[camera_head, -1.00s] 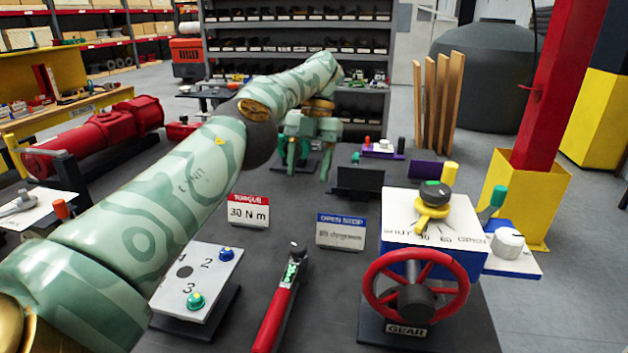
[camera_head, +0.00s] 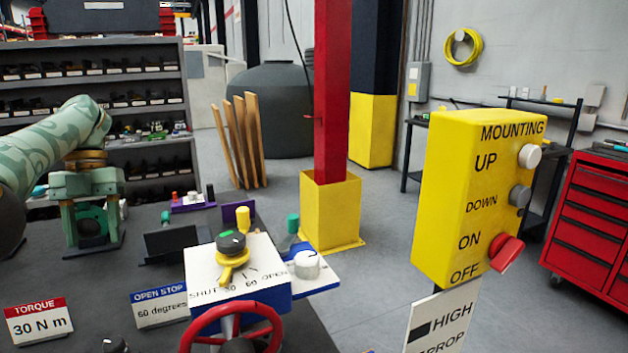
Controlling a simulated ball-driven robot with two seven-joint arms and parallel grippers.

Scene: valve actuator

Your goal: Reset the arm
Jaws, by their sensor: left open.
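My left arm (camera_head: 52,142) comes in from the left edge, pale green with a camouflage pattern. Its gripper (camera_head: 92,222) points down over the dark bench, left of a small black stand (camera_head: 171,243). The fingers are apart and I see nothing held; some green and dark detail shows between them, too small to name. Whether the fingertips touch the bench I cannot tell. My right gripper is out of view. The valve actuator (camera_head: 240,291) is a white-topped blue box with a yellow pointer (camera_head: 232,262) under a dark knob, between SHUT and 30.
A red handwheel (camera_head: 232,322) is cut off at the bottom. The TORQUE 30 N m sign (camera_head: 39,321) and OPEN STOP 60 degrees sign (camera_head: 160,304) stand on the bench. A yellow MOUNTING box (camera_head: 468,200) with a red switch (camera_head: 506,254) stands near right. A red-and-yellow column (camera_head: 331,210) is behind.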

